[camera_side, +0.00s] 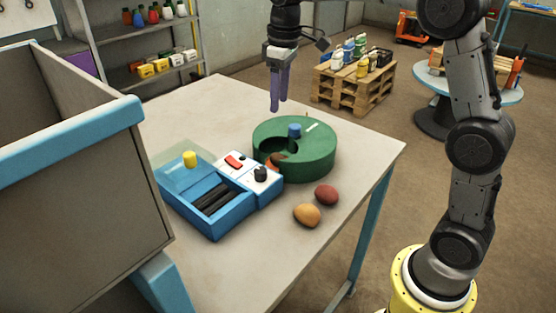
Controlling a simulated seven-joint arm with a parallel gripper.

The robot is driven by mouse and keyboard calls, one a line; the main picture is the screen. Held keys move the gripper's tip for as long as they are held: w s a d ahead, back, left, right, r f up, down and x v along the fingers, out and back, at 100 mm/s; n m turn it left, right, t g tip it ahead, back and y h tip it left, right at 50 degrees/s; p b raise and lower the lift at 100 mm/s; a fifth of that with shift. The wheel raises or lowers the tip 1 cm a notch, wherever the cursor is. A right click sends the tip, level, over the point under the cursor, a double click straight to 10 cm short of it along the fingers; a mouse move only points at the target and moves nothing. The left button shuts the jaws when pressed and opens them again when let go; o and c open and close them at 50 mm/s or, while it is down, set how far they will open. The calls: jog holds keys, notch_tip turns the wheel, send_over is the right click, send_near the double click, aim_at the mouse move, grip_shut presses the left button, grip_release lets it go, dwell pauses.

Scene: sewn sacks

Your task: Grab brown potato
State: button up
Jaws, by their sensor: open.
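A yellowish-brown potato (307,215) lies on the table near its front right edge. A reddish-brown potato (326,195) lies just behind it to the right, close to it. The picture does not settle which of these is the brown potato. My gripper (280,106) hangs above the far part of the table with its purple fingers pointing down. It is open, and nothing shows between the fingers. It is well behind both potatoes and higher than them, above the back of the green round container.
The green round container (310,165) has a blue knob (294,131) and an opening with something brown-orange in it. A blue box (217,226) with knobs stands to its left. A grey bin with a blue rim (75,129) blocks the left. The table's right side (365,150) is bare.

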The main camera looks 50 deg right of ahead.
jog(key=g, duration=0.1)
send_over(277, 154)
notch_tip(277, 154, down, 12)
jog(key=shift+f, duration=3.15)
grip_shut()
